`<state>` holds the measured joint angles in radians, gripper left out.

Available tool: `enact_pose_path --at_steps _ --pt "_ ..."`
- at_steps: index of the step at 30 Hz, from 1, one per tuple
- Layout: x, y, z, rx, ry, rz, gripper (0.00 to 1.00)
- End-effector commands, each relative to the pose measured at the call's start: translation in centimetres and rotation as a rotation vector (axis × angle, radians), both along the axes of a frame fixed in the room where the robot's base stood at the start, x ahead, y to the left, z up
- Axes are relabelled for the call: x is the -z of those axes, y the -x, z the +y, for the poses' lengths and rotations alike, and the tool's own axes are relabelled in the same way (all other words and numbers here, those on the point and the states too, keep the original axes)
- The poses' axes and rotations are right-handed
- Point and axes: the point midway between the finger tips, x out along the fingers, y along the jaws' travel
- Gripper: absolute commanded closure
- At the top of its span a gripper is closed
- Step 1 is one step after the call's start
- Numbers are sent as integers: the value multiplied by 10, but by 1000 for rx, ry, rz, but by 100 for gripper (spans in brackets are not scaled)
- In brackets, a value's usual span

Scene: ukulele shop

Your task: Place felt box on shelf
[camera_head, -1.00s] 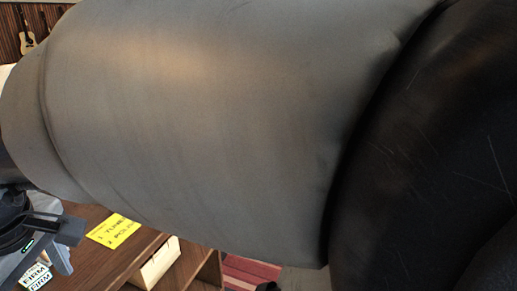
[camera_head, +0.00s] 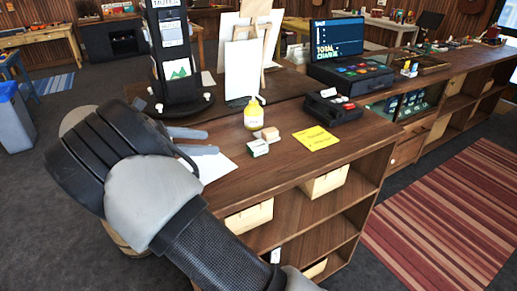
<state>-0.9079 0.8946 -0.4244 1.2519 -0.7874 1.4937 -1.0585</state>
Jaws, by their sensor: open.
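My gripper (camera_head: 210,141) is over the left part of the wooden counter, fingers pointing right, open with nothing seen between them. A small white box with green marking (camera_head: 258,147) stands on the counter to the right of the fingers, apart from them. A small tan block (camera_head: 268,133) sits just behind it. I cannot tell which of these, if either, is the felt box. The counter's open shelf (camera_head: 290,229) is below the top, on the front side. My arm hides part of the counter's left end.
Pale wooden bins (camera_head: 325,182) fill parts of the shelves. A dark display stand (camera_head: 174,60) rises behind my gripper. Striped rug lies right.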

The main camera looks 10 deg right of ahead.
Motion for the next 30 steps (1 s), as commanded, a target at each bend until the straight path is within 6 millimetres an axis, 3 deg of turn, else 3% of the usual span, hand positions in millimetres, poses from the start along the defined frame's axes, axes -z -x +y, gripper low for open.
enact_pose_path --at_steps 5,15,25,30 --pt "10 -7 -23 0 9 4 43" --pt "38 -28 -87 0 6 4 43" --pt "48 -36 -112 0 5 2 43" --pt "56 -41 -136 1 6 2 43"
